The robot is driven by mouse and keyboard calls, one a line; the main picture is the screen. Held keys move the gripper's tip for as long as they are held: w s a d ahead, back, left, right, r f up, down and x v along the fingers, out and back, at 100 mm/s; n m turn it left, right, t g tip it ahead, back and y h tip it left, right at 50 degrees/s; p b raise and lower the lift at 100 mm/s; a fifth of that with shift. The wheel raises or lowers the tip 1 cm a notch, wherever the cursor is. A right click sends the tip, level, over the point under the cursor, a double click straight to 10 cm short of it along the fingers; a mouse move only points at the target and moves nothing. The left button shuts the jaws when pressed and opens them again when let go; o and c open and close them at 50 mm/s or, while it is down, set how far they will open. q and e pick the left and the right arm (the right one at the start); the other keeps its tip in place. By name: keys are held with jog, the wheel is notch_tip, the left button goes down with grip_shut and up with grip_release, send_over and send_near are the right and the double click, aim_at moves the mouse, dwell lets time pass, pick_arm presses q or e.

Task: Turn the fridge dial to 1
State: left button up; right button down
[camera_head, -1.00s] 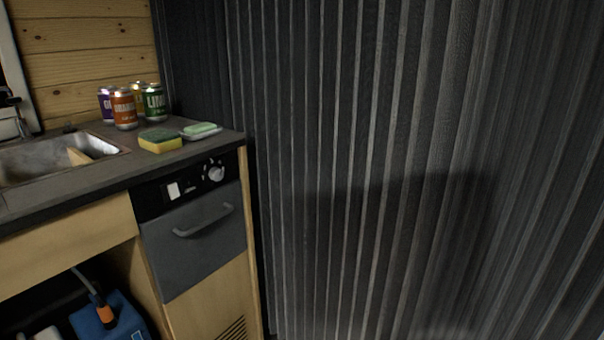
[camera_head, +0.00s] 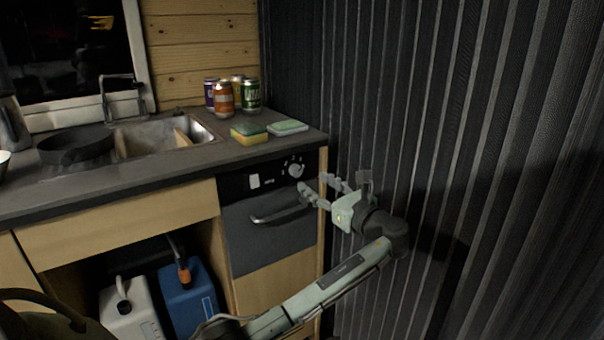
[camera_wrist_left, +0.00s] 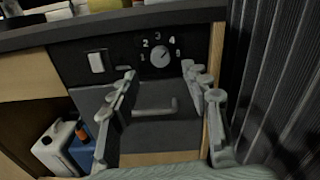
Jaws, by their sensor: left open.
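The fridge dial (camera_head: 296,170) is a round pale knob on the black panel at the top of the grey fridge (camera_head: 268,232). In the left wrist view the dial (camera_wrist_left: 161,57) has white numbers around it; its exact setting is too small to read surely. My left gripper (camera_head: 316,186) is open and empty, in front of the fridge's upper right part, with its fingers towards the panel. In the left wrist view its fingers (camera_wrist_left: 158,72) spread on either side below the dial. They look apart from it. My right gripper is not in view.
The fridge handle (camera_head: 280,214) juts out below the panel. A white switch (camera_head: 254,181) is left of the dial. The worktop (camera_head: 150,180) overhangs above, with sponges (camera_head: 249,133) and cans (camera_head: 224,99). A dark ribbed curtain (camera_head: 440,120) hangs close on the right.

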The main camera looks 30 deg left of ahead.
aim_at(298, 172)
pick_arm(q)
jog(key=x, duration=0.7)
jog(key=shift+f, duration=0.1)
jog(key=shift+d, duration=0.1)
grip_shut()
